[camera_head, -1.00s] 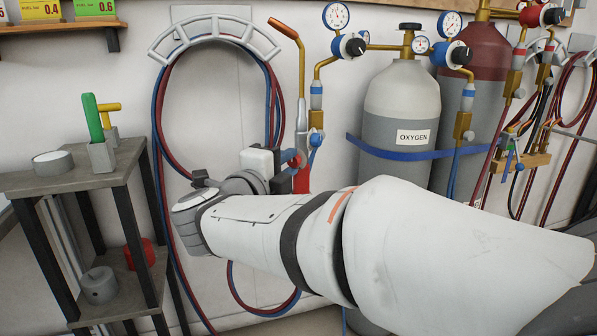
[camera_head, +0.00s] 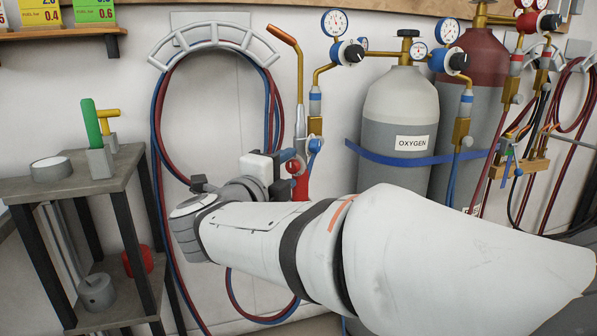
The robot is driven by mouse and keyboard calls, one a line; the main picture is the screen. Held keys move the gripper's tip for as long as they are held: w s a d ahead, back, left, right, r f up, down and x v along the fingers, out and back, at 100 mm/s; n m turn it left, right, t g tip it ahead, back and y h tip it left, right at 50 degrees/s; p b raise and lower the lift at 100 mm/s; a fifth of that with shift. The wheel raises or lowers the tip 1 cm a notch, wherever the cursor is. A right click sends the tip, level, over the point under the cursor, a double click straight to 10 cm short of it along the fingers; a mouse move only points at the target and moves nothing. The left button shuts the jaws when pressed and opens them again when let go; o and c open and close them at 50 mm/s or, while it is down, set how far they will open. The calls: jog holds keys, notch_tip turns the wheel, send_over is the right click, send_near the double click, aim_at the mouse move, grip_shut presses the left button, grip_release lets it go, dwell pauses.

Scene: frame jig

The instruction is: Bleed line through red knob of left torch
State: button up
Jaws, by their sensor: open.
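The left torch (camera_head: 300,118) hangs upright on the wall, with a copper-coloured tip at its top and a red lower part. Its red knob (camera_head: 293,166) faces left, toward my gripper, and shows uncovered. A blue knob (camera_head: 315,146) sits just right of it and a little higher. My gripper (camera_head: 279,170) is just left of the red knob, open and with nothing seen in it. Its white body and dark fingers show, but the fingertips are small and partly hidden. I cannot tell whether they touch the knob.
Red and blue hoses loop from a wall hanger (camera_head: 213,38) behind my arm. A grey oxygen cylinder (camera_head: 398,110) and a maroon-topped cylinder (camera_head: 475,60) stand at the right. A grey shelf stand (camera_head: 75,185) with a green-handled tool is at the left.

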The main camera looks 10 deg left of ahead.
jog(key=p+v, duration=0.2)
jog(key=v, duration=0.5)
jog(key=shift+s+p, duration=0.3)
jog(key=shift+s, duration=0.1)
jog(key=shift+a, duration=0.1)
